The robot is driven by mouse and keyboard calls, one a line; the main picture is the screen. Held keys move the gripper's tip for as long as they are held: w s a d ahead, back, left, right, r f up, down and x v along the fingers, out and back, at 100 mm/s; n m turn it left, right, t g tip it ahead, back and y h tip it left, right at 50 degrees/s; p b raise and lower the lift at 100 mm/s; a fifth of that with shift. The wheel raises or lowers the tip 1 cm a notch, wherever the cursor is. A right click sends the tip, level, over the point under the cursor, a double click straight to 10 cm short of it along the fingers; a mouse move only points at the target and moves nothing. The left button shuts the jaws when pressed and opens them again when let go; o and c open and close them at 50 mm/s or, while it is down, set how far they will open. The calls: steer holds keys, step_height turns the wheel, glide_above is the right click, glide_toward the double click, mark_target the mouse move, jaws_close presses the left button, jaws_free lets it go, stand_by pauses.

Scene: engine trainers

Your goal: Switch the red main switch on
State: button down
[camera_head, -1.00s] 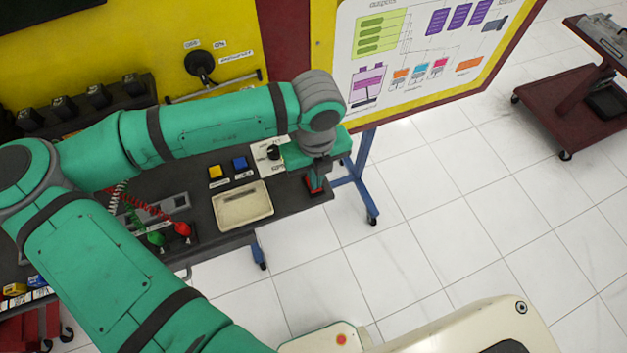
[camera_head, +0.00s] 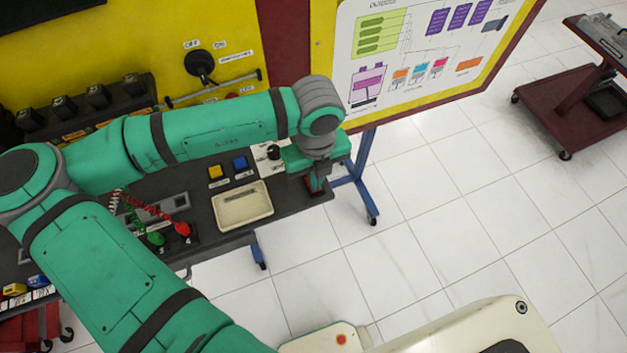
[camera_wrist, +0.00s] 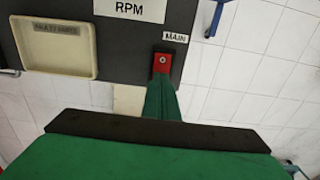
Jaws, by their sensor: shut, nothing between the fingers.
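The red main switch (camera_wrist: 162,63) sits near the edge of the dark panel, below a white "MAIN" label (camera_wrist: 175,37) in the wrist view. In the head view the red switch (camera_head: 311,187) is partly hidden by my gripper (camera_head: 317,182). My gripper (camera_wrist: 161,82) is shut and empty. Its green fingertips are at the near side of the switch in the wrist view and cover its lower part. I cannot tell whether they touch it or which position the switch is in.
A cream tray (camera_head: 243,222) lies on the dark panel (camera_head: 205,205) left of the gripper, with yellow (camera_head: 215,171) and blue (camera_head: 240,163) buttons behind it. A black knob (camera_head: 273,152) stands close behind the gripper. Open tiled floor lies to the right.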

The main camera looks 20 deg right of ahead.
steer(key=shift+f, duration=0.2)
step_height(320, 180, up, 7)
stand_by(1.1)
stand_by(0.5)
